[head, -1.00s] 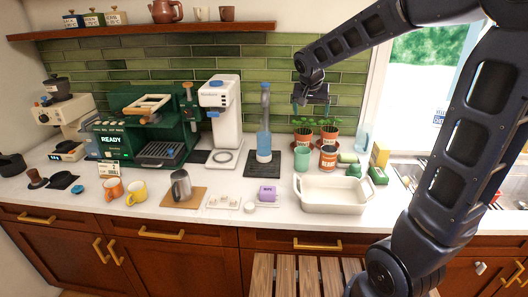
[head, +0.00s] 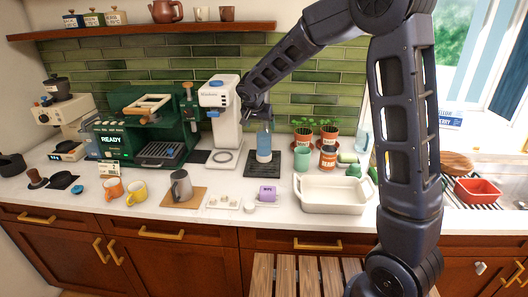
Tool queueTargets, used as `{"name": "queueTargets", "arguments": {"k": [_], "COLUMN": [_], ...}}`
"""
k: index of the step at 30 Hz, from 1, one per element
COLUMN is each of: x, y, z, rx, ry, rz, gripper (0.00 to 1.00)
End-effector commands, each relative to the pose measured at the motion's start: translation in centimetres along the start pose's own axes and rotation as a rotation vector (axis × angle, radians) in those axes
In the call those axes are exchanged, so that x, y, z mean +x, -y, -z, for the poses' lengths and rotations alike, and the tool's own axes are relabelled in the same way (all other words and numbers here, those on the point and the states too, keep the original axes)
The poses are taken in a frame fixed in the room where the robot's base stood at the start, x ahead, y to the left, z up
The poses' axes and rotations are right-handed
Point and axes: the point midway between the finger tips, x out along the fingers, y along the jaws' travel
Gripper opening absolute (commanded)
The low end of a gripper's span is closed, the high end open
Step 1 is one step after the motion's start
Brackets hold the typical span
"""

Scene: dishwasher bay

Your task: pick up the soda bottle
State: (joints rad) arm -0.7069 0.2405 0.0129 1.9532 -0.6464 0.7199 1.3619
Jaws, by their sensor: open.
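The soda bottle (head: 264,147), tall and translucent blue with a pale label low on its body, stands upright on a dark mat (head: 252,170) near the tiled wall. My gripper (head: 262,115) is open at the upper part of the bottle and hides its top. I cannot tell whether the fingers are around the bottle or just in front of it, or whether they touch it.
A white coffee grinder (head: 219,125) stands close on the left of the bottle. Potted plants (head: 328,133), a green cup (head: 302,158) and a white baking dish (head: 333,196) are to the right.

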Motion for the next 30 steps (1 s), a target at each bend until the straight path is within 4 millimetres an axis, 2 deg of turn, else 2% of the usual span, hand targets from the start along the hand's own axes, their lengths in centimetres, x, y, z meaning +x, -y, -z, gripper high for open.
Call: {"name": "queueTargets", "arguments": {"k": [3,11,21,29,30], "x": [1.8,3.4,7.5,7.7,7.7], "y": [0.0,-0.1,-0.1,-0.1,-0.1], "z": [0.0,0.2,0.8,0.8,0.8], "rx": [-0.002,-0.001,-0.001,-0.001,-0.001], "ry": [0.001,0.001,0.001,0.0,0.0], "rz": [-0.003,-0.002,-0.001,0.0,0.0], "gripper": [0.86,0.86,0.86,0.86,0.79]}}
